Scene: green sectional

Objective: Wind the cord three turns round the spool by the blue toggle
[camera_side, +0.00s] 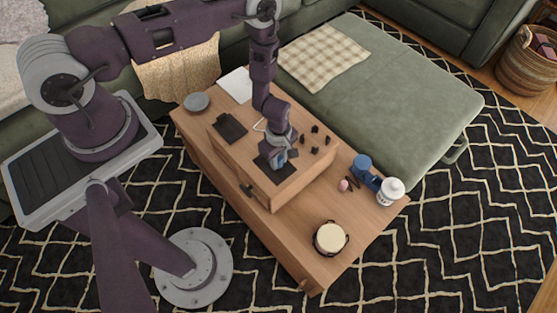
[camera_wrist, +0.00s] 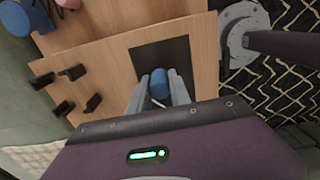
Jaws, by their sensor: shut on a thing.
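My gripper (camera_side: 278,160) is low over a dark square (camera_side: 264,164) on the raised wooden platform, pointing down. In the wrist view, my gripper (camera_wrist: 161,90) has its two grey fingers on either side of the blue toggle (camera_wrist: 159,80), shut on it. The toggle looks like a short blue cylinder, seen against the dark square (camera_wrist: 158,52). A thin white line (camera_side: 259,125) beside my arm may be part of the cord, but I cannot be sure. I cannot make out the spool or any turns of cord.
Several small black pegs (camera_wrist: 74,72) stand on the platform beside the dark square. A dark flat board (camera_side: 230,127) lies at the platform's left. A blue object (camera_side: 362,163), a white tub (camera_side: 390,191) and a round cream-topped pot (camera_side: 330,238) stand on the lower table.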

